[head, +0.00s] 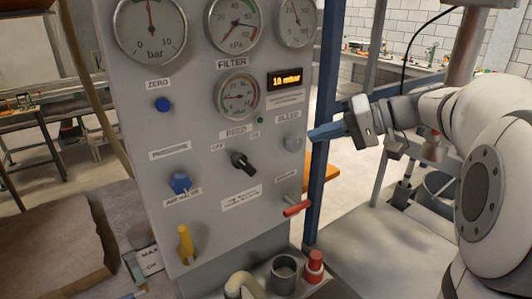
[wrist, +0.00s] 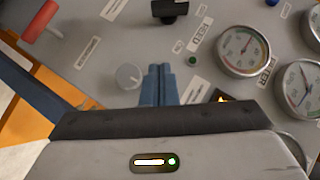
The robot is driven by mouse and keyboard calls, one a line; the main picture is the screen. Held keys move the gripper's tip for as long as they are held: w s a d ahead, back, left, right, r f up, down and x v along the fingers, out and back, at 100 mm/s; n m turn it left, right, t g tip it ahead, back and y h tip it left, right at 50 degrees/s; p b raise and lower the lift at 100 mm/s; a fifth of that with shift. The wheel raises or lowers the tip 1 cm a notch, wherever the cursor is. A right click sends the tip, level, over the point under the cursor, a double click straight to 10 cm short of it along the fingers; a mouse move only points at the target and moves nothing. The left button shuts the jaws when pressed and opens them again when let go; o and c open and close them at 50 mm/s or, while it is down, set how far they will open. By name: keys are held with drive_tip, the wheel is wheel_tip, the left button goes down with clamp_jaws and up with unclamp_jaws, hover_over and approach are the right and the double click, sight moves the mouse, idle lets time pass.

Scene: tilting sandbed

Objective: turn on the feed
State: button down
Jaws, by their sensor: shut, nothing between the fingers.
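The black feed knob (head: 242,161) sits on the grey panel (head: 225,115) under the FEED label, between the OFF mark at its left and the ON mark at its right. Its handle slants from upper left to lower right, its upper end toward OFF. In the wrist view the black knob (wrist: 170,9) is at the top edge, partly cut off. My gripper (head: 314,136) is at the panel's right side, by the grey bleed knob and apart from the feed knob. Its blue fingers (wrist: 159,72) are together and empty; whether they touch the panel I cannot tell.
The grey bleed knob (head: 293,142) is just beside my fingertips. A red-handled lever (head: 297,208), a blue knob (head: 180,182) and a yellow lever (head: 185,243) also stick out from the panel. Gauges fill its top. A blue post (head: 321,165) stands right behind the panel.

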sight(242, 163)
drive_tip(key=shift+a+f, duration=0.1)
drive_tip(key=p+x, duration=0.1)
drive_tip(key=x, duration=0.3)
drive_tip(key=s+p+x, duration=0.1)
drive_tip(key=x, duration=0.3)
drive_tip(key=s+f+p+x, duration=0.1)
drive_tip(key=x, duration=0.3)
drive_tip(key=shift+s+a+f, duration=0.15)
drive_tip(key=shift+a+f, duration=0.05)
drive_tip(key=shift+a, duration=0.25)
